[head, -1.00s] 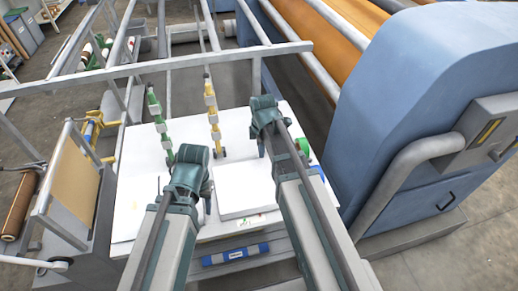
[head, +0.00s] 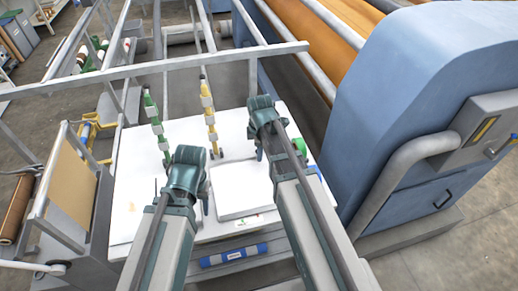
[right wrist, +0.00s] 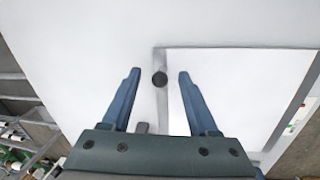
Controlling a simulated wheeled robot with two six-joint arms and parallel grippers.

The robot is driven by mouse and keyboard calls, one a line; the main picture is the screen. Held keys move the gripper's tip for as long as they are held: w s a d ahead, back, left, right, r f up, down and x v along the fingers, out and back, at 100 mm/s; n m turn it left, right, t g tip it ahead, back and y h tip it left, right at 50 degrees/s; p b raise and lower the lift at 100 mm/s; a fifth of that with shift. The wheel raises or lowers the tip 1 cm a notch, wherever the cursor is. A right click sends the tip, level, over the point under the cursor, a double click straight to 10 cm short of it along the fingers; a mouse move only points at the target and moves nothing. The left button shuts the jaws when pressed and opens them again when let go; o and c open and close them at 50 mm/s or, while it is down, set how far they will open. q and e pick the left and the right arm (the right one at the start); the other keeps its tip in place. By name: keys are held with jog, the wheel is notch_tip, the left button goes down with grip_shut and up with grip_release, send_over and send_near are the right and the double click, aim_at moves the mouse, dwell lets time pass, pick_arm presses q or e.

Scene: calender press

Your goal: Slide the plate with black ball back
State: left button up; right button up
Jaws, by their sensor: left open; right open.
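A white rectangular plate (head: 243,190) lies on the white table, between my two arms. The ball is not clear in the head view.
A green-segmented rod (head: 155,125) and a yellow-segmented rod (head: 209,118) stand at the table's back. A grey rail (head: 150,68) crosses behind them. The blue press housing (head: 400,110) stands right. A blue roll (head: 233,256) lies below the front edge. Bare table (head: 135,160) shows left.

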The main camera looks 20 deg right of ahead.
pick_arm(q)
notch_tip(320, 180, up, 14)
jog(key=p, duration=1.3)
jog(key=shift+f, duration=0.25)
pick_arm(e)
notch_tip(320, 180, up, 14)
jog(key=s, duration=0.2)
jog(key=shift+a+f, duration=0.2)
jog(key=shift+f, duration=0.05)
pick_arm(q)
notch_tip(320, 180, down, 13)
jog(key=b, duration=1.3)
jog(key=shift+f, duration=0.1)
pick_arm(e)
jog(key=s+a+f+m, duration=0.3)
jog(key=s+f+m, duration=0.1)
jog(key=s, duration=0.1)
jog(key=s+a+f+m+g, duration=0.1)
jog(key=s+a+f+m, duration=0.3)
jog(key=s+f, duration=0.1)
jog(key=s+a+f+m+g+h, duration=0.1)
jog(key=s+a+f+m, duration=0.2)
jog(key=s+a+f, duration=0.1)
jog(key=shift+s+f+m, duration=0.15)
jog(key=shift+s+m, duration=0.25)
jog(key=shift+s, duration=0.25)
jog(key=shift+s+m, duration=0.25)
jog(key=shift+m, duration=0.05)
